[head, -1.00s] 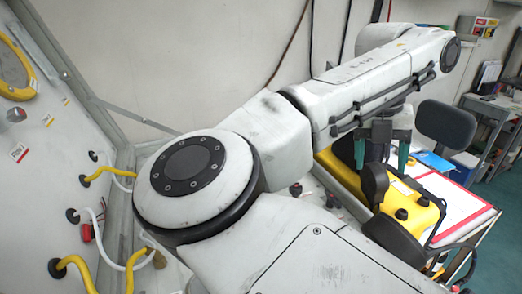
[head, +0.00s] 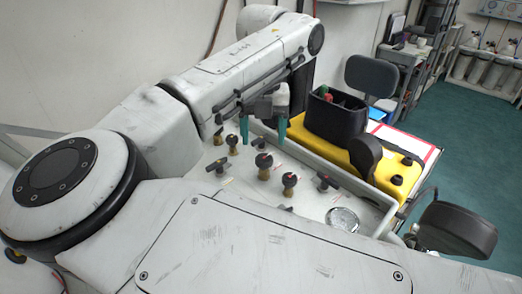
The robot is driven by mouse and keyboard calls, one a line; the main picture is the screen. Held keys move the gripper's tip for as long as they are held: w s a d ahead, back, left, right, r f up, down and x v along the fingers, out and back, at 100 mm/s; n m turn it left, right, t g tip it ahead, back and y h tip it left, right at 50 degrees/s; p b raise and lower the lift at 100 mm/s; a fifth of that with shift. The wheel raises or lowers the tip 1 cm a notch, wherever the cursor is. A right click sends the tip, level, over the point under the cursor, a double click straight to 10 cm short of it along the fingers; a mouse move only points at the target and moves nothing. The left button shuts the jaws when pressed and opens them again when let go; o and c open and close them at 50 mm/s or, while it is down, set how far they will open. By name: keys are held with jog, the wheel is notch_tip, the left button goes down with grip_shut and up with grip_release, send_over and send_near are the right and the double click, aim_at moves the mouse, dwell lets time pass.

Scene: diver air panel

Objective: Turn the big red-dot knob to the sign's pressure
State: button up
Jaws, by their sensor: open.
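The light panel (head: 240,183) carries several black knobs on brass stems, among them a front knob (head: 290,181), a middle knob (head: 263,161) and a rear knob (head: 231,141). Small red marks show on or near some of them; I cannot tell which is the big red-dot knob. A round white-faced gauge (head: 342,218) sits at the panel's near right; its reading is too small to read. My gripper (head: 263,130) is open, its two green fingers apart and pointing down over the panel's far part. I see nothing between them. No readable pressure sign is in view.
A yellow case (head: 367,158) with a black open box (head: 337,117) stands right of the panel. A white sheet with a red border (head: 412,146) lies beyond it. A dark chair (head: 370,76) stands behind. Green floor (head: 478,150) is clear at right.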

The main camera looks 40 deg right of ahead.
aim_at(264, 157)
jog(key=shift+s+f+p, duration=0.1)
jog(key=shift+f+p, duration=0.25)
jog(key=shift+f, duration=2.55)
jog(key=c, duration=1.1)
